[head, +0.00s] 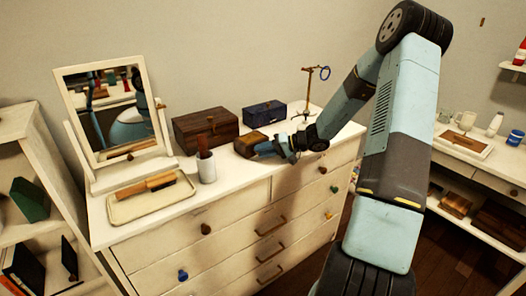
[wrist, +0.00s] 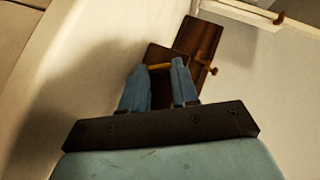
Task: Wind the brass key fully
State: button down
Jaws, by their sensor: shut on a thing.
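A small brown wooden box (head: 250,142) sits on the white dresser top. In the wrist view, the small box (wrist: 160,53) lies just beyond my fingertips. A yellow brass piece, the key (wrist: 159,67), shows between the fingertips at the box's near side; most of it is hidden by the fingers. My gripper (head: 262,149) reaches in low from the right at the box's near side. In the wrist view, my gripper (wrist: 160,72) is shut on the brass key, with the two blue fingers either side of it. How far the key is turned cannot be told.
A larger dark wooden box (head: 206,130) and a blue box (head: 264,114) stand behind. A ring stand (head: 308,92) is at the back right. A white cup (head: 206,170) with a brush stands left of my gripper. A tray (head: 124,212) and mirror (head: 112,110) are further left.

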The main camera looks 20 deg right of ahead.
jog(key=shift+d+f+m+y, duration=0.1)
jog(key=shift+f+m+y, duration=0.1)
jog(key=shift+m+y, duration=0.15)
dwell(0.3)
jog(key=c, duration=0.8)
grip_release()
jog(key=shift+c, duration=0.2)
jog(key=shift+r, duration=0.1)
